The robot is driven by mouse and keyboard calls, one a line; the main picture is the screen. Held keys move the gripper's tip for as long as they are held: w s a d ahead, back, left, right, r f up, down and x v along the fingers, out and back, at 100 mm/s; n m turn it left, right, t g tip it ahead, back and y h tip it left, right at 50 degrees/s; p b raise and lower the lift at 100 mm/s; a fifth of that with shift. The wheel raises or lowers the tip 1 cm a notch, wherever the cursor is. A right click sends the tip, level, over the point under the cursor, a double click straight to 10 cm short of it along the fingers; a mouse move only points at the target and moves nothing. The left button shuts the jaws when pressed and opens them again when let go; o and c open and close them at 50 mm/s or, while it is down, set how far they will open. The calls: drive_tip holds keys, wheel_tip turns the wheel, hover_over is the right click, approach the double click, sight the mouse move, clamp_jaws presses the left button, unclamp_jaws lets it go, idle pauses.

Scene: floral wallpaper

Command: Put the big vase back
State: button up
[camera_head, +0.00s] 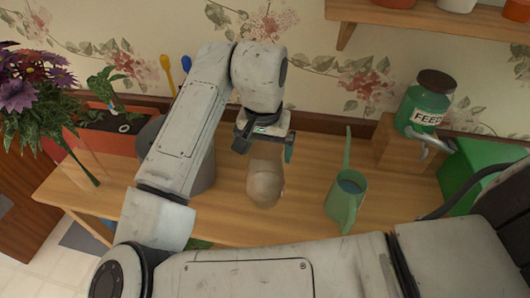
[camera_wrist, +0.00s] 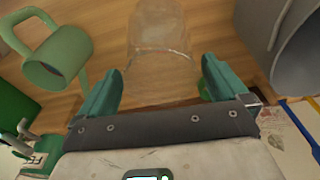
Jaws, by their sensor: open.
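A clear glass vase (camera_head: 265,185) stands on the wooden table, directly below my gripper (camera_head: 266,148) in the head view. I take it for the big vase. Its top is partly hidden by my gripper. In the wrist view the glass vase (camera_wrist: 162,35) lies ahead of and between the two green fingers of my gripper (camera_wrist: 163,75). The fingers are apart, and I cannot tell whether either touches the glass.
A green watering can (camera_head: 346,198) stands right of the vase. A grey bucket (camera_wrist: 300,55) is on its other side. A planter (camera_head: 110,140) and purple flowers (camera_head: 35,85) are at left. A jar (camera_head: 427,105) sits on a wooden block; a shelf (camera_head: 420,20) hangs above.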

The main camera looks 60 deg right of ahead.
wheel_tip(320, 180, up, 10)
drive_tip(key=a, duration=0.1)
drive_tip(key=shift+s+f, duration=0.2)
